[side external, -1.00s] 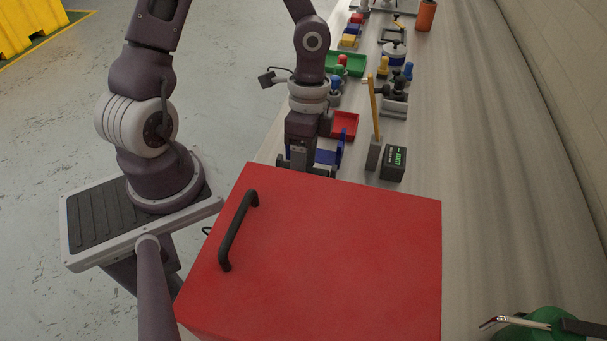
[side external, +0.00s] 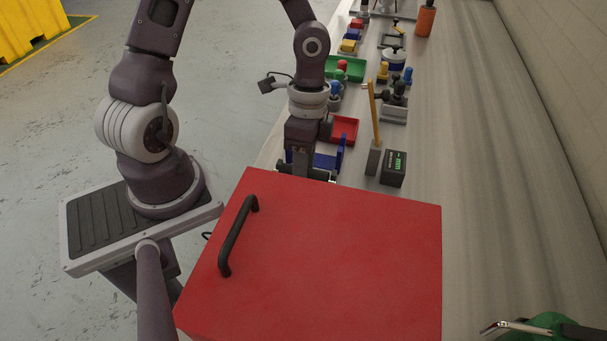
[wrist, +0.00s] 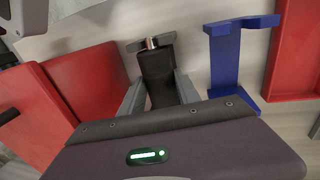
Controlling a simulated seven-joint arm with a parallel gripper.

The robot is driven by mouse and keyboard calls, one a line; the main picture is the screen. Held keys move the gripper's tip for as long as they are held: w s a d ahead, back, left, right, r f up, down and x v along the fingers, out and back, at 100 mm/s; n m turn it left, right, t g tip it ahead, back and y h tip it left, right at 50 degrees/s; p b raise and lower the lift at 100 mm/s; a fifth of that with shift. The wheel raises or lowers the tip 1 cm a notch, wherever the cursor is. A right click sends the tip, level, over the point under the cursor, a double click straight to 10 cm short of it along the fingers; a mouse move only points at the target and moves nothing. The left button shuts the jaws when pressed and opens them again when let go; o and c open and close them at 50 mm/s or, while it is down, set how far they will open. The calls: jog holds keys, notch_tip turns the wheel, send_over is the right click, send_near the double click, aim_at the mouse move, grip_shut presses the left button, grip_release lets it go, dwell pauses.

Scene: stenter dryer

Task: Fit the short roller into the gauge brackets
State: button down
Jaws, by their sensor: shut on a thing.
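In the wrist view, my gripper (wrist: 160,92) is shut on a dark roller (wrist: 157,68), one finger on each side. A shiny metal pin (wrist: 151,43) shows at the roller's far end, at a grey crosspiece (wrist: 134,46). I cannot tell whether the pin is seated in it or only above it. A blue bracket-like part (wrist: 225,60) stands to the right, apart from the roller. In the side view, the blue part (side external: 341,153) shows beside my gripper. My fingertips and the roller are largely hidden there behind the red box.
The large red box (side external: 330,260) with a black handle stands close in front of my gripper. A red tray (side external: 344,128) lies beyond it. A grey block with a yellow post (side external: 374,160) and a black display box (side external: 393,168) stand to the right.

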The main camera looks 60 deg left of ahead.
jog(key=r, duration=0.6)
jog(key=w+r, duration=0.1)
jog(key=r, duration=0.2)
jog(key=shift+a, duration=0.35)
jog(key=w+a, duration=0.6)
jog(key=shift+a, duration=0.2)
jog(key=shift+f, duration=2.9)
jog(key=shift+f, duration=1.5)
jog(key=c, duration=0.8)
grip_release()
